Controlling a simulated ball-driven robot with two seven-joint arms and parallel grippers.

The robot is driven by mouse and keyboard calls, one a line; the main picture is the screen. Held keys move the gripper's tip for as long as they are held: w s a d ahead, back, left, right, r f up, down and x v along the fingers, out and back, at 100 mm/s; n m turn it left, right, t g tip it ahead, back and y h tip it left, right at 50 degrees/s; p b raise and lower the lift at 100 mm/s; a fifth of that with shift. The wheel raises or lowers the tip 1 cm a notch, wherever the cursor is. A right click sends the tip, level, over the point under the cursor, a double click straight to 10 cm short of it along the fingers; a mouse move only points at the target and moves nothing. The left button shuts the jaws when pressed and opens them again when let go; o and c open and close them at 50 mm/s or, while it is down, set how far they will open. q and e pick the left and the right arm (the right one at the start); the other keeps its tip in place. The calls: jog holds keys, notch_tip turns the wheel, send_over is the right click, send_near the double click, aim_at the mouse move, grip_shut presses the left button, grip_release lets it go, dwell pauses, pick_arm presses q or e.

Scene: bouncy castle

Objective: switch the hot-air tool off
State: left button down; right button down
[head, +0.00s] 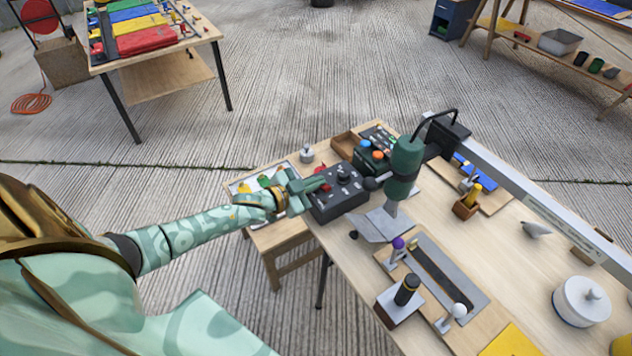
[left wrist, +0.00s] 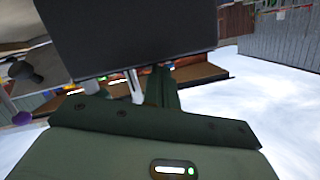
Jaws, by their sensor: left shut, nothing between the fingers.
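The hot-air tool (head: 404,168) is a green cylinder with a grey nozzle, standing over the workbench. A dark control box (head: 340,205) with knobs and a red switch (head: 321,170) sits at the bench's left edge, beside the tool. My left gripper (head: 318,184) is shut and empty at the left side of this box, close to the red switch. I cannot tell whether it touches the box. In the left wrist view the shut fingers (left wrist: 164,88) reach up to a large dark face of the box (left wrist: 130,38). My right gripper is not in view.
A metal plate with a slot (head: 465,286), a black-handled roller or stamp (head: 406,292) and a white lidded pot (head: 581,300) stand on the bench. A long metal beam (head: 540,205) runs along its far side.

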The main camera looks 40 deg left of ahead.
pick_arm(q)
jog(key=r+p, duration=0.5)
jog(key=shift+s+d+r, duration=0.15)
jog(key=shift+d+r, duration=0.05)
jog(key=shift+d, duration=0.05)
jog(key=f+p+v, duration=0.1)
jog(key=f+v, duration=0.1)
jog(key=v, duration=0.7)
jog(key=shift+s+a+r+p, duration=0.3)
jog(key=shift+s+a+r, duration=0.1)
jog(key=shift+r, duration=0.1)
jog(key=shift+w, duration=0.1)
